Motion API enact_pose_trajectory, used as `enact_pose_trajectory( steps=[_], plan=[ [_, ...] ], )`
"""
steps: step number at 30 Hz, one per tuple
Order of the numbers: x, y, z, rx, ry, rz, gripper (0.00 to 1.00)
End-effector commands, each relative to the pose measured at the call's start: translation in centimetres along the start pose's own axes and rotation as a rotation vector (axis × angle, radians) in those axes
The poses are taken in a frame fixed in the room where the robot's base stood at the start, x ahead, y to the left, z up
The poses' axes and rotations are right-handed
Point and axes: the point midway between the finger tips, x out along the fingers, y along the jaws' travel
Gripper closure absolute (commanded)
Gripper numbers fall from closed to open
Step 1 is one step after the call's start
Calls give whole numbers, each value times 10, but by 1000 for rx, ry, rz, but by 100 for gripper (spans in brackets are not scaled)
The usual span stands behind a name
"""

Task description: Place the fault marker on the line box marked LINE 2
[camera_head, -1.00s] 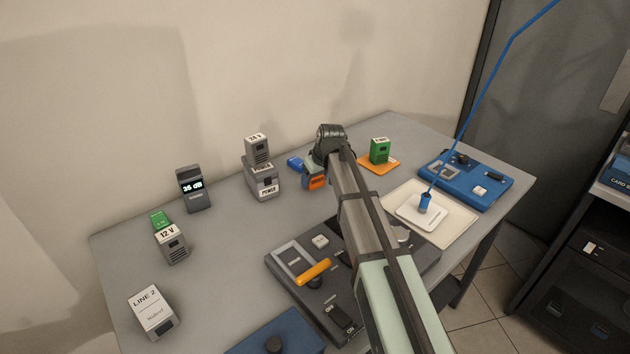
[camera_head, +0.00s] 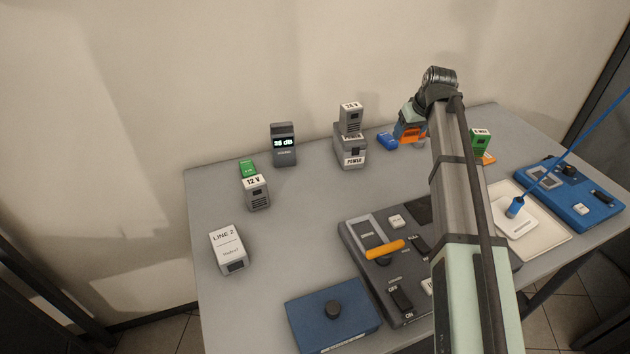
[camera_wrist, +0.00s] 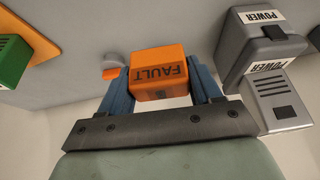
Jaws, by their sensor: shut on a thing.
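The fault marker (camera_wrist: 160,76) is an orange block lettered FAULT, upside down in the wrist view. My gripper (camera_wrist: 160,84) is shut on it, with a blue finger on each side. In the head view the orange marker (camera_head: 410,133) hangs under my wrist near the back of the table. Its height above the table is hard to tell. The line box (camera_head: 229,250) marked LINE 2 is a white-topped grey box at the table's left side, well away from my gripper. Its top looks bare apart from printing.
A POWER box (camera_head: 351,150) with a 24 V block (camera_head: 350,117) on it stands left of my gripper. A dark switch panel (camera_head: 360,244) and blue box (camera_head: 332,316) lie in front.

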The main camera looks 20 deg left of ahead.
Motion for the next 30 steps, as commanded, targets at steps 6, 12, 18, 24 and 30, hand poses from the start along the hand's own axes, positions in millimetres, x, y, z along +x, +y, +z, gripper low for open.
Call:
enact_pose_trajectory(
  steps=[6, 12, 18, 24, 30],
  plan=[
    [-9, 0, -4, 0, 1, 0, 66],
    [-43, 1, -20, 0, 3, 1, 66],
    [-78, 1, -34, 0, 2, 1, 66],
    [-97, -10, -40, -19, -2, -8, 66],
    [-96, -54, -40, -121, -10, -48, 66]
  ],
)
